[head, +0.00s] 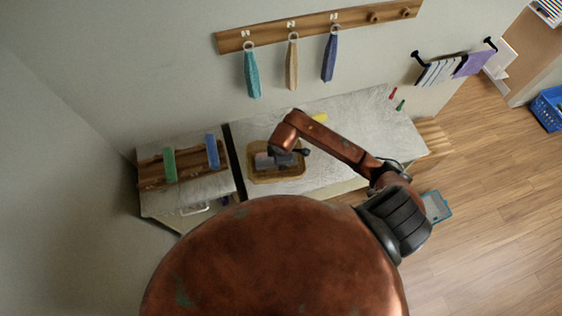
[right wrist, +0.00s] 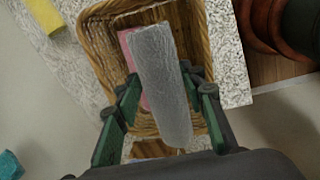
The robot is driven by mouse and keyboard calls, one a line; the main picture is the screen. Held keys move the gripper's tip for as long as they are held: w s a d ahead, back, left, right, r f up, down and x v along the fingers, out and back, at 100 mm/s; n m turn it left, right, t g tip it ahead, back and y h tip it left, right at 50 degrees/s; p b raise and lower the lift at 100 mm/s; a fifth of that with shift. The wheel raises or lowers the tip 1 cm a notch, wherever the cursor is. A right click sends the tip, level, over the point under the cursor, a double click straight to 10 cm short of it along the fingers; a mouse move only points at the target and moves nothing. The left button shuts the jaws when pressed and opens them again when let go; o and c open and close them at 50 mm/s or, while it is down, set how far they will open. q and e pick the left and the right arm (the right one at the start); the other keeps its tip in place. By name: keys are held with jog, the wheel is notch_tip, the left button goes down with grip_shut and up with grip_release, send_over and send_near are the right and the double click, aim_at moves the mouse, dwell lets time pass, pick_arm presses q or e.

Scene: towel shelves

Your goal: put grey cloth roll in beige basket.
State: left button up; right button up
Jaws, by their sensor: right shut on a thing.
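The grey cloth roll (right wrist: 162,90) is between the fingers of my right gripper (right wrist: 160,94), which is shut on it. In the right wrist view the roll overlaps the inside of the beige wicker basket (right wrist: 98,62); I cannot tell whether it touches the bottom. A pink roll (right wrist: 126,42) lies in the basket, partly hidden behind the grey one. In the head view my right gripper (head: 286,155) is at the basket (head: 277,179) on the counter, and the grey roll is mostly hidden by the arm. My left gripper is not in view.
A yellow roll (head: 320,117) lies on the counter behind the basket. A wooden rack (head: 190,164) with a green and a blue roll stands at the left. Towels hang on the wall above. Small red and green items lie at the counter's right end.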

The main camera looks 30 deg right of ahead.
notch_tip(320, 180, down, 3)
jog(key=shift+s+r+p, duration=0.1)
jog(key=shift+r+p, duration=0.05)
jog(key=shift+p, duration=0.4)
jog(key=shift+f+b, duration=0.55)
jog(key=shift+f, duration=0.15)
jog(key=o, duration=1.2)
jog(key=shift+c, duration=0.2)
